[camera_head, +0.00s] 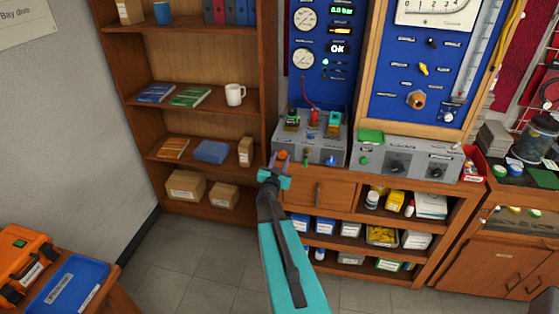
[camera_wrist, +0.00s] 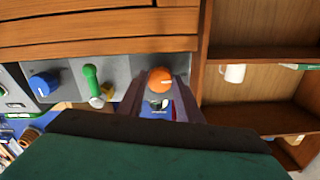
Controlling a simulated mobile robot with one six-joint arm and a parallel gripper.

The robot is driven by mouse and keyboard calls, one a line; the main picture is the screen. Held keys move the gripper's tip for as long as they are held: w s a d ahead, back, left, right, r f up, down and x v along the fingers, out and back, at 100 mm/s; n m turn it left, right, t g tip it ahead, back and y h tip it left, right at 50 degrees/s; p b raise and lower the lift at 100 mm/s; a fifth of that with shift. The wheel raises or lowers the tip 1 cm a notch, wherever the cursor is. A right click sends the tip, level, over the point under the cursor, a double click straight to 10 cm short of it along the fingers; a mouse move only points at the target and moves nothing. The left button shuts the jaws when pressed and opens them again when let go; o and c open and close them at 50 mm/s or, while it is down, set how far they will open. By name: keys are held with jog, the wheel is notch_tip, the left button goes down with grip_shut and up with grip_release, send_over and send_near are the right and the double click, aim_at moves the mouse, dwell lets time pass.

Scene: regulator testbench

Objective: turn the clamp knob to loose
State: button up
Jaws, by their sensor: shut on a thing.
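The orange knob (camera_head: 282,155) sits at the left end of the grey bench box's front (camera_head: 310,150). In the wrist view the same orange knob (camera_wrist: 159,77) is round with a pale line pointing roughly right. A label by it is too small to read, so I take it to be the clamp knob. My gripper (camera_head: 276,168) reaches it from the front, and in the wrist view its two dark fingers (camera_wrist: 160,95) stand one on each side of the knob, shut on it. The fingers hide part of the panel around the knob.
Beside the knob are a green lever (camera_wrist: 91,78) and a blue knob (camera_wrist: 43,85). A second grey box (camera_head: 418,160) stands to the right. A wooden shelf with a white mug (camera_head: 234,94) is to the left. The floor in front is clear.

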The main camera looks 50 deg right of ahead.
jog(key=shift+s+d, duration=0.15)
jog(key=shift+s, duration=0.05)
jog(key=o, duration=1)
jog(key=shift+o, duration=0.2)
jog(key=shift+w, duration=0.1)
jog(key=shift+a, duration=0.2)
jog(key=p+v, duration=0.1)
jog(key=v, duration=1.2)
jog(key=shift+a+p, duration=0.15)
jog(key=shift+p, duration=0.2)
